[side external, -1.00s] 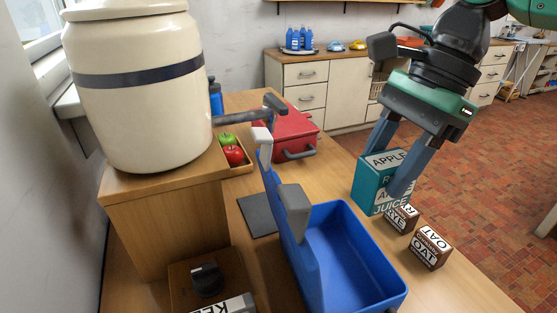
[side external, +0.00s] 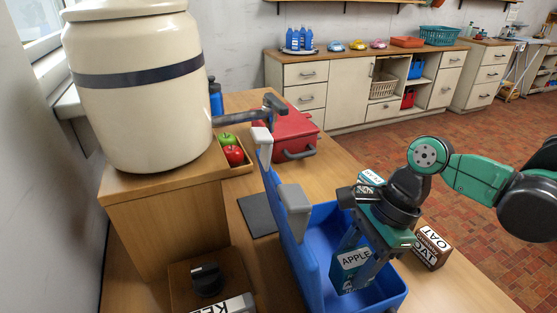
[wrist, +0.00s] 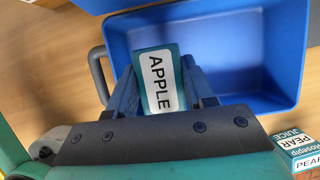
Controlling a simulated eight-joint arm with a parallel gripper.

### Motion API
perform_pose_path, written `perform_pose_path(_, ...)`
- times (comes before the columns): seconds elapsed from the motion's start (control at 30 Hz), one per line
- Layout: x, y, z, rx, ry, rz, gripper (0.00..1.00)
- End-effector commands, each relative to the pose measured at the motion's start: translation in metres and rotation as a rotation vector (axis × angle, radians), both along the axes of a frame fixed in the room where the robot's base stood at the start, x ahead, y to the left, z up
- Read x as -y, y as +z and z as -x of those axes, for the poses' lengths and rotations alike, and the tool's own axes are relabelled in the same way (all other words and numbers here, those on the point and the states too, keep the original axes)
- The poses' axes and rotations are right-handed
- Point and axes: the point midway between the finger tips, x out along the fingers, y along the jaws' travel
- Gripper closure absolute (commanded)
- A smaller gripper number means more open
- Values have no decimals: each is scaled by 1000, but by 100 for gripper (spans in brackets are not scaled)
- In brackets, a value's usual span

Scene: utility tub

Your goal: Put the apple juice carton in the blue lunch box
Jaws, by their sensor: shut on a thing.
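The apple juice carton (side external: 353,262) is teal with a white APPLE label. My gripper (side external: 360,270) is shut on it, one finger on each side. The blue lunch box (side external: 392,299) stands open, with its lid (side external: 285,225) raised upright on the left. The carton is inside the outline of the box's opening in the side view; I cannot tell whether it touches the floor. In the wrist view the carton (wrist: 158,80) shows end-on between the fingers, over the blue box (wrist: 235,50). My gripper hides part of the box's far right side.
A brown OAT box (side external: 432,248) stands right of the lunch box. A teal and white carton (side external: 371,178) is partly hidden behind my gripper. In the wrist view a PEAR carton (wrist: 298,148) is at lower right. A red case (side external: 290,135) and apples (side external: 233,155) are behind the lid.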

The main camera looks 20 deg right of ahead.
Motion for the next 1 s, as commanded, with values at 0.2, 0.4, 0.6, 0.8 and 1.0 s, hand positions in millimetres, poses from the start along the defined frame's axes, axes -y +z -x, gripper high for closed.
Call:
perform_pose_path(0.2, 0, -13, 0, 0, 0, 0, 100)
perform_pose_path(0.4, 0, -35, 0, 0, 0, 0, 100)
perform_pose_path(0.6, 0, -42, 1, 0, 0, 0, 100)
perform_pose_path(0.8, 0, -42, 1, 0, 0, 0, 100)
perform_pose_path(1.0, 0, -44, 1, 0, 0, 0, 28)
